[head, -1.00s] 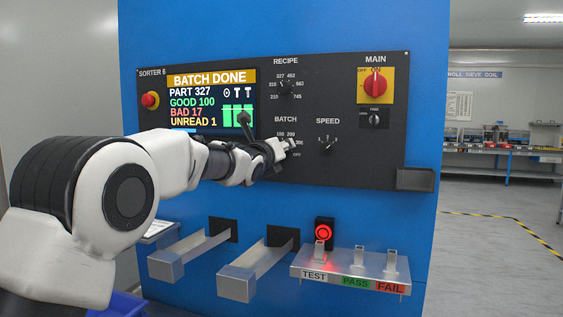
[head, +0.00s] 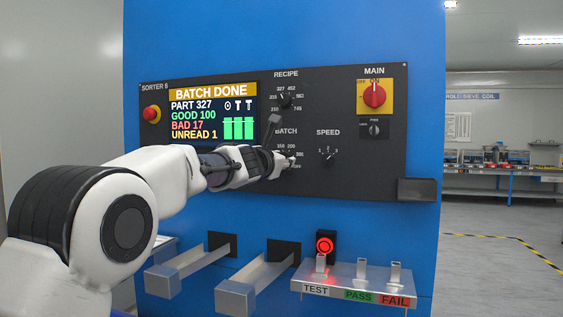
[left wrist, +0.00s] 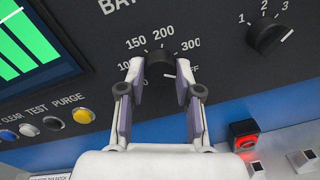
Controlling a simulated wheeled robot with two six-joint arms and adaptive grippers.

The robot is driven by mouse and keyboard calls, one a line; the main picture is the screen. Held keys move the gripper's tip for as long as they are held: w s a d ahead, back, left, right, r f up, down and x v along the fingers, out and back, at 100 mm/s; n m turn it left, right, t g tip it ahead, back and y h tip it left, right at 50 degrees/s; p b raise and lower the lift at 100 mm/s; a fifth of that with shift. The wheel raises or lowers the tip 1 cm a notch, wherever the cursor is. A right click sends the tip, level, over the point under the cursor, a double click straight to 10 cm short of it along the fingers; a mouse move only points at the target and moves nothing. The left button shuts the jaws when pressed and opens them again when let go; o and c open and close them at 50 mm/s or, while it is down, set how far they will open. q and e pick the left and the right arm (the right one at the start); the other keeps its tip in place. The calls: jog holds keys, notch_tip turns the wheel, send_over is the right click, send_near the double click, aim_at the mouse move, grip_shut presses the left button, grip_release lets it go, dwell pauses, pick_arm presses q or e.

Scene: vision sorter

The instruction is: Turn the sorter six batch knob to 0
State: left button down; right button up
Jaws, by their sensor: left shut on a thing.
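The batch knob (left wrist: 160,64) is a dark round knob on the black panel of sorter 6. In the left wrist view its scale shows 150, 200, 300 and a partly covered OFF; no plain 0 is visible. A pale mark on the knob's lower right points roughly toward OFF. My left gripper (left wrist: 159,76) is shut on the knob, one finger on each side. In the head view my left gripper (head: 284,161) is at the batch dial and covers most of it. My right gripper is not in view.
The speed knob (head: 328,153) is to the right and the recipe knob (head: 286,100) above. The screen (head: 212,112) reads BATCH DONE. A red main switch (head: 374,96) is at upper right. Metal chutes (head: 252,285) and a labelled tray (head: 358,282) stick out below.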

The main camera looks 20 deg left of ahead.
pick_arm(q)
jog(key=shift+f+m, duration=0.1)
jog(key=shift+m, duration=0.3)
jog(key=c, duration=0.8)
grip_release()
